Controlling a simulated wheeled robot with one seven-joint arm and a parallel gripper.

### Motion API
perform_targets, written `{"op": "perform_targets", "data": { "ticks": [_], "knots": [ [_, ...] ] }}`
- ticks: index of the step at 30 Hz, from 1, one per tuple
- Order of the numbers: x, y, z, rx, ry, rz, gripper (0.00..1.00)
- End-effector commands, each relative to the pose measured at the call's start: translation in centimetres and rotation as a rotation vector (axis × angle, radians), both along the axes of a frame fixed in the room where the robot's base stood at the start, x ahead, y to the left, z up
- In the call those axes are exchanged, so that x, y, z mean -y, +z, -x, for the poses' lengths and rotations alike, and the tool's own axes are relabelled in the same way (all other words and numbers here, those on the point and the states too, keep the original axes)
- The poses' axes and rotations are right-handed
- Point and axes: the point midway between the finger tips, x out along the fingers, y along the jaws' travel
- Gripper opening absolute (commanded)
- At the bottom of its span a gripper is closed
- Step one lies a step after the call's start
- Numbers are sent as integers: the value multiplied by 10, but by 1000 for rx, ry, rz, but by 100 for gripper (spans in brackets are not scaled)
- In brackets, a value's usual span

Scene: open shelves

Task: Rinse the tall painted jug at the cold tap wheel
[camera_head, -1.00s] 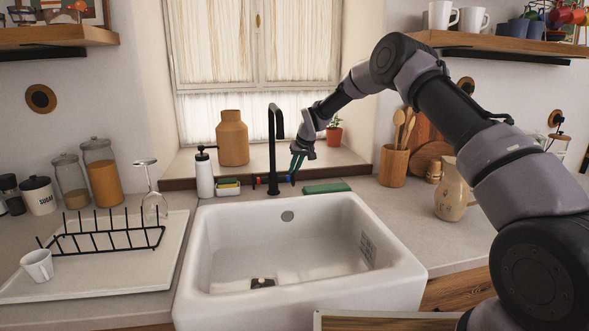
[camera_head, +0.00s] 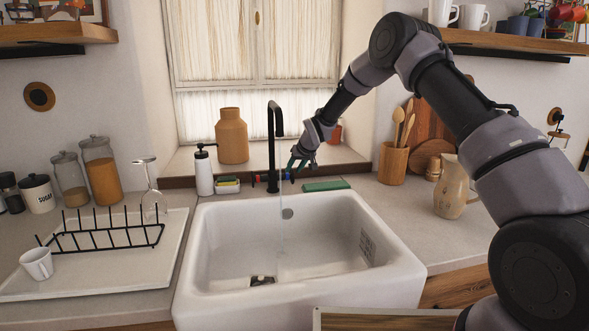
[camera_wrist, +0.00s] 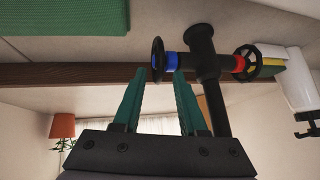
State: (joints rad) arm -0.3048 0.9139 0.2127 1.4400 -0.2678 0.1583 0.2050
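The tall painted jug (camera_head: 452,190) stands upright on the counter right of the sink, its tan body painted. The black tap (camera_head: 273,150) stands behind the sink, and a thin water stream (camera_head: 282,215) falls from its spout into the basin. In the wrist view the cold wheel (camera_wrist: 157,60) is black, seen nearly edge-on, beside a blue collar. The red-collared wheel (camera_wrist: 247,62) is on the tap's other side. My gripper (camera_wrist: 159,74) is open and empty, its green fingertips parted at the cold wheel; contact cannot be told. In the head view my gripper (camera_head: 293,166) is right of the tap.
The white sink basin (camera_head: 210,255) holds no dishes. A green pad (camera_head: 326,185) lies behind its rim. A soap bottle (camera_head: 203,172) stands left of the tap, and a utensil pot (camera_head: 393,163) right. A dish rack (camera_head: 105,238) and wine glass (camera_head: 150,190) are at left.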

Motion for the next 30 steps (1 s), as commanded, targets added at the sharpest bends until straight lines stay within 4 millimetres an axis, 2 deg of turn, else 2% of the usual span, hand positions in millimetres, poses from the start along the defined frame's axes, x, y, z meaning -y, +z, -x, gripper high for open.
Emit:
{"op": "perform_targets", "data": {
  "ticks": [8, 11, 21, 24, 30],
  "knots": [
    [1, 3, 1, 1, 0, 0, 41],
    [5, 13, 6, 2, 0, -1, 41],
    [29, 64, 41, 2, -1, 0, 41],
    [34, 75, 48, 1, -1, -1, 41],
    [38, 84, 55, 0, 0, 0, 41]
  ]
}}
